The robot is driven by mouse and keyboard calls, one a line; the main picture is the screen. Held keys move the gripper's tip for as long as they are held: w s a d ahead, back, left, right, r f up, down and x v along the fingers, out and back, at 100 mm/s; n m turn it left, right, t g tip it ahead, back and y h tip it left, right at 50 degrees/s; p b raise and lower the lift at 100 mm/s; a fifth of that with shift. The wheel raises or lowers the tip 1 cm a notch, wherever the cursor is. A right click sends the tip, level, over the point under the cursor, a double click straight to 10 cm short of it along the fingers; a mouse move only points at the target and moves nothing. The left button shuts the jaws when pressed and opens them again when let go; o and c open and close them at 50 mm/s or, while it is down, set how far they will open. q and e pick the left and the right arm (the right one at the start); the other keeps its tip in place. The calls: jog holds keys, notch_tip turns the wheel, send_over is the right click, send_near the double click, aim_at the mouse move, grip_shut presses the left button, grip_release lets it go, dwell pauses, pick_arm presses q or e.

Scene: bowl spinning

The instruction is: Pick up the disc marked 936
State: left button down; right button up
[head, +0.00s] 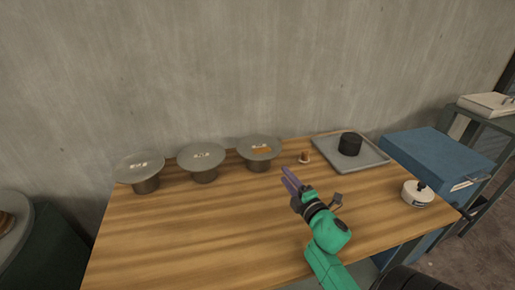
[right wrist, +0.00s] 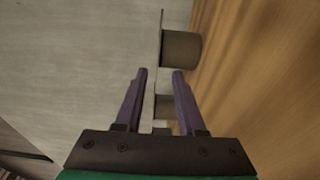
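Three grey discs rest on short cylindrical stands along the back left of the wooden table: a left disc (head: 140,168), a middle disc (head: 201,157) and a right disc (head: 258,147). Each has a small white marking, too small to read, so I cannot tell which is 936. The right disc also has an orange-brown patch. My right gripper (head: 287,178) is open and empty, to the right of and nearer than the right disc, touching none. In the right wrist view its purple fingers (right wrist: 159,72) are apart, with a stand (right wrist: 181,50) beyond them. My left gripper is out of view.
A grey tray (head: 375,158) with a black round object (head: 350,143) lies at the back right. A small brown-and-white piece (head: 305,157) sits beside it. A white round container (head: 417,193) stands near the right edge. The table's front left (head: 190,240) is clear.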

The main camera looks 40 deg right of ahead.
aim_at(271, 157)
jog(key=w, duration=0.3)
jog(key=w+d, duration=0.1)
jog(key=w, duration=0.3)
jog(key=w+d+p, duration=0.1)
jog(key=w, duration=0.3)
jog(key=shift+d+r, duration=0.1)
jog(key=shift+d, duration=0.05)
grip_shut()
dwell(0.9)
